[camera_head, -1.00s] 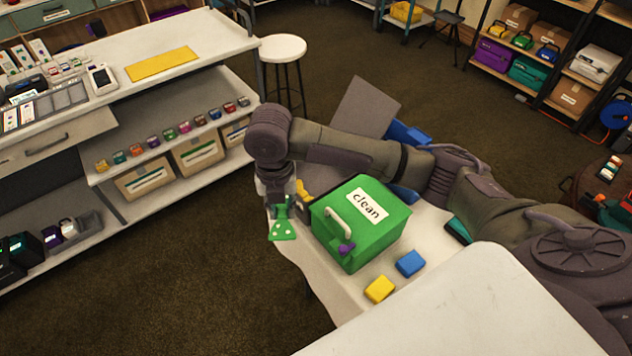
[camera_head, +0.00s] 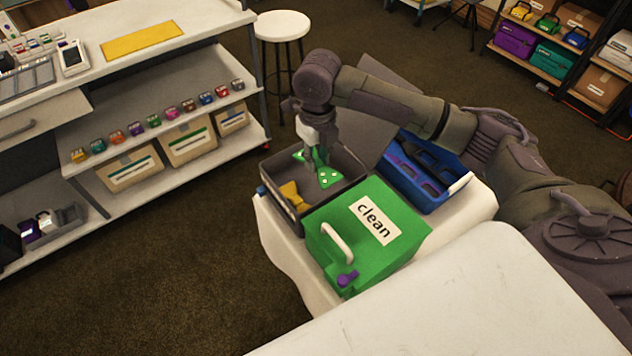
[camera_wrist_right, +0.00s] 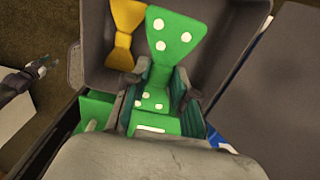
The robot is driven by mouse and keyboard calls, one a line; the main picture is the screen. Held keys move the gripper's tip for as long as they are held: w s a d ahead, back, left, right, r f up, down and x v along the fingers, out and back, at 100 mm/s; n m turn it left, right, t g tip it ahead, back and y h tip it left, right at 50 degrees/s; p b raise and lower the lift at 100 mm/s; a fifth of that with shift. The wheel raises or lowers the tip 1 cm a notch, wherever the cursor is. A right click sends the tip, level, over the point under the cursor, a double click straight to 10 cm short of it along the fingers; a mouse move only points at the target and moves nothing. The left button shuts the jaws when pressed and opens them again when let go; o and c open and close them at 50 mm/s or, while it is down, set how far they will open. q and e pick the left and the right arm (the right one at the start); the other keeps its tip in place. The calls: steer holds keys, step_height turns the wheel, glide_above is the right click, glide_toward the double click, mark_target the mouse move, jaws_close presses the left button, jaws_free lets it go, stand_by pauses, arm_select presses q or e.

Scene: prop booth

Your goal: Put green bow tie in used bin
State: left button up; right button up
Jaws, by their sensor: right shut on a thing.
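The green bow tie with white dots (camera_head: 329,178) is in my right gripper (camera_head: 315,166), over the open dark grey bin (camera_head: 277,199). In the right wrist view my right gripper (camera_wrist_right: 162,105) is shut on the bow tie's middle, and one dotted wing (camera_wrist_right: 174,38) spreads beyond the fingers. A yellow bow tie (camera_head: 291,195) lies inside the grey bin; it also shows in the right wrist view (camera_wrist_right: 123,38). I cannot read a label on this bin. My left gripper is not in the head view.
A green box marked "clean" (camera_head: 340,213), with a white handle, stands right in front of the grey bin. A blue compartment tray (camera_head: 400,172) is to the right. The bin's grey lid (camera_head: 362,133) stands open behind. A white stool (camera_head: 282,25) is further back.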

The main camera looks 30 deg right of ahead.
glide_above(318, 190)
step_height(318, 190, down, 5)
steer(key=shift+r, duration=0.15)
step_height(318, 190, down, 4)
steer(key=shift+r+p, duration=0.25)
steer(key=shift+p, duration=0.1)
steer(key=shift+w+f, duration=0.1)
steer(key=shift+f, duration=0.45)
steer(key=o, duration=0.9)
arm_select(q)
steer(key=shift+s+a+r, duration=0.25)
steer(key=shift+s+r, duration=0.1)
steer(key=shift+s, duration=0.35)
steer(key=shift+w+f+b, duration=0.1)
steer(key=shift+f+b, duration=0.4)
arm_select(e)
step_height(318, 190, up, 12)
steer(key=shift+r, duration=0.2)
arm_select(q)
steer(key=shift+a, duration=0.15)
arm_select(e)
steer(key=shift+a, duration=0.1)
